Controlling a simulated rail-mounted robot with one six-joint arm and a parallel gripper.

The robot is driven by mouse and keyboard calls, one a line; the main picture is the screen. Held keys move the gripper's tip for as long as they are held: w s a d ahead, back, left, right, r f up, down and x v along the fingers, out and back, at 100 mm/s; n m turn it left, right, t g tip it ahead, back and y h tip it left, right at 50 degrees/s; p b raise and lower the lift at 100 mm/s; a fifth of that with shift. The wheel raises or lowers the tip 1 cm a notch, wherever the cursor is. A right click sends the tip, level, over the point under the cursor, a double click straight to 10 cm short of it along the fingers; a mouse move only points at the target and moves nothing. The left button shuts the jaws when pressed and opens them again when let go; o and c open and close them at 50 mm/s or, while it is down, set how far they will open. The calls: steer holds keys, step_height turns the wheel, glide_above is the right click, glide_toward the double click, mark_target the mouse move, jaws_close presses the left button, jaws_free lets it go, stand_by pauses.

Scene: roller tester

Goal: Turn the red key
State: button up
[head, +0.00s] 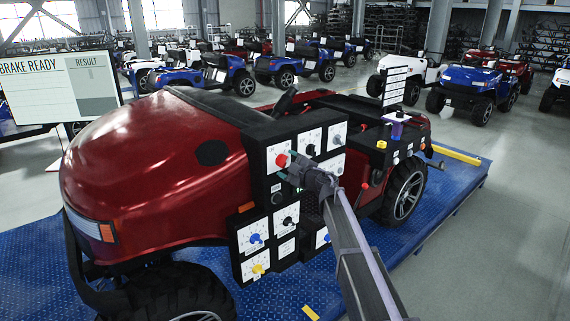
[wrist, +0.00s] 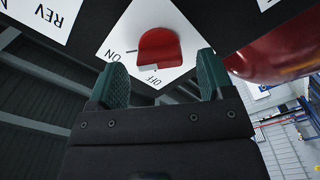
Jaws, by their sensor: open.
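The red key (head: 282,160) sits on a white label plate on the black panel at the side of the red vehicle. In the wrist view the red key (wrist: 159,50) shows large, on a tilted white plate (wrist: 128,31) marked ON and OFF. My gripper (head: 294,172) is in front of the panel, close to the key. In the wrist view its two green fingers (wrist: 162,76) are apart, with the key just beyond and between their tips. Nothing is held, and I cannot tell whether a finger touches the key.
Other dials surround the key on the panel: a blue knob (head: 256,239), a yellow knob (head: 258,269) and a black knob (head: 287,221). The red vehicle (head: 150,165) stands on a blue platform (head: 440,215). A screen (head: 62,88) reads BRAKE READY.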

steer(key=v, duration=0.8)
steer(key=shift+s+d, duration=0.2)
steer(key=shift+s, duration=0.05)
steer(key=d+f+m+t+h+b, duration=0.2)
steer(key=d+f+m+t+h, duration=0.15)
steer(key=d+m+h, duration=1)
steer(key=s+d+f+m+g+h+b, duration=0.35)
steer(key=s+d+f+g+h, duration=0.2)
steer(key=s+d+f, duration=0.4)
steer(key=s+a+f+m+g+y+b, duration=0.1)
steer(key=s+f+g+b, duration=0.4)
steer(key=s+f, duration=0.5)
steer(key=s+a+f+m+g+y+b, duration=0.1)
steer(key=s+a+f+g+y+b, duration=0.2)
steer(key=s+f, duration=0.6)
steer(key=s+g+y+b, duration=0.2)
steer(key=s, duration=0.5)
steer(key=shift+a+f+m+g, duration=0.2)
steer(key=shift+f+m+g, duration=0.15)
steer(key=shift+m+g, duration=0.05)
